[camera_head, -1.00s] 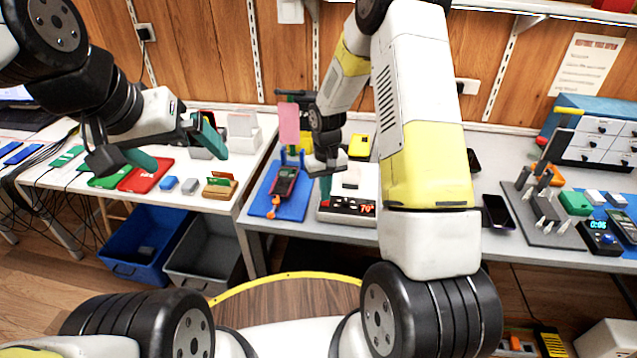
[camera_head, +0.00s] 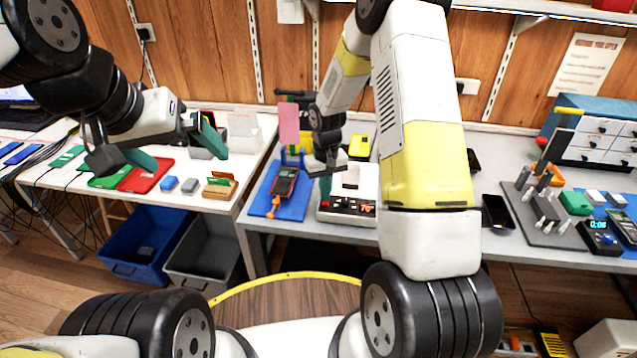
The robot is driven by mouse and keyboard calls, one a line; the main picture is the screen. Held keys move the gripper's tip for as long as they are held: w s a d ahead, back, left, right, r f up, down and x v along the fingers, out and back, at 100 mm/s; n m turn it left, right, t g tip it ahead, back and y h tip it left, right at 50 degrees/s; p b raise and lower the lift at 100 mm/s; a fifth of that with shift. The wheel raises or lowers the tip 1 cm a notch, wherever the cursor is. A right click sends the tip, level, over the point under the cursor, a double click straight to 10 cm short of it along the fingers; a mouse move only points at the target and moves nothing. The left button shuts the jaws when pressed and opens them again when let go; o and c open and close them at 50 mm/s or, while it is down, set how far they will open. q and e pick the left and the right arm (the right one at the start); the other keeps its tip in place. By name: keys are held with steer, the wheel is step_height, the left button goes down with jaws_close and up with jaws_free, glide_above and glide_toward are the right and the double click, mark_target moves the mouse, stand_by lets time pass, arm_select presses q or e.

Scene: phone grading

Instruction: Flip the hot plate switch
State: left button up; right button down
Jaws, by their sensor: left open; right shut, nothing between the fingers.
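The hot plate (camera_head: 350,208) is a white box with a black front panel and a red lit display, standing near the front edge of the grey table. My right gripper (camera_head: 325,188) is shut and empty, pointing down at the left part of the hot plate, just above or at its front panel. I cannot tell whether its tips touch the panel. The switch itself is too small or hidden to make out. My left gripper (camera_head: 172,147) is open and empty above the left table.
A blue mat (camera_head: 291,207) with a red multimeter (camera_head: 284,182) lies just left of the hot plate. Blue (camera_head: 135,262) and grey (camera_head: 203,262) bins stand below on the floor.

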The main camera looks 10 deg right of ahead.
steer(key=shift+f, duration=0.9)
stand_by(0.8)
steer(key=shift+r, duration=3.5)
